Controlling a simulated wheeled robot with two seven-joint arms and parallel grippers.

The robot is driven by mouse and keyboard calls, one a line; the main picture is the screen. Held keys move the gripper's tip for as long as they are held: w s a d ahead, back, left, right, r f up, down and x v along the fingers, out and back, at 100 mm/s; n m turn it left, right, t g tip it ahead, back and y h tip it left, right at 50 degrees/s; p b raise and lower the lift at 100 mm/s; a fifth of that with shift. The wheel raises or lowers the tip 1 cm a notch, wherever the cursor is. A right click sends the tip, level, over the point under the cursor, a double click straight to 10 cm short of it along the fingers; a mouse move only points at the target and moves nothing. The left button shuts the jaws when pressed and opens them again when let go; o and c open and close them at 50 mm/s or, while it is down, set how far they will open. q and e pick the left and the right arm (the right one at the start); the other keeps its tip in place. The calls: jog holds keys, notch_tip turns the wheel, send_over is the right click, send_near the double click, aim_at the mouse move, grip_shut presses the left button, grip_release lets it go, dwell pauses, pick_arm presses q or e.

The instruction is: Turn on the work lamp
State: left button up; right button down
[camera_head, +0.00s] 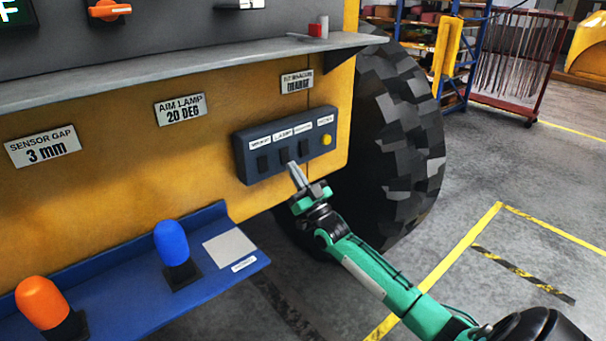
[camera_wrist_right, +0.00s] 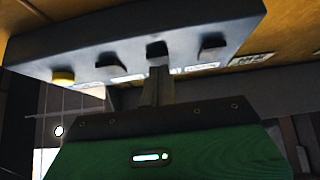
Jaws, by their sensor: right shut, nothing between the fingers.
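A dark switch box (camera_head: 240,160) is fixed to the yellow machine side, with three black rocker switches and a yellow button (camera_head: 326,140) in a row. The middle switch (camera_head: 283,155) sits under a label that seems to read LAMP. My right gripper (camera_head: 292,166) is shut and empty, its fingertips at or just below that switch. In the right wrist view the fingers (camera_wrist_right: 157,82) point at the middle switch (camera_wrist_right: 157,49); whether they touch it I cannot tell. No lit work lamp shows. My left gripper is out of view.
A grey ledge (camera_head: 200,72) juts out above the box. A blue shelf (camera_head: 110,270) at lower left holds a blue-capped piece (camera_head: 171,242) and an orange-capped piece (camera_head: 42,300). A large tyre (camera_head: 405,140) stands right of the box.

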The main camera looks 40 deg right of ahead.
jog(key=shift+w, duration=0.35)
jog(key=shift+f, duration=0.1)
jog(key=b, duration=0.2)
jog(key=shift+w+f+t+b, duration=0.2)
jog(key=shift+f+t+b, duration=0.1)
jog(key=shift+f+b, duration=0.05)
jog(key=shift+w+r, duration=0.1)
jog(key=shift+r, duration=0.15)
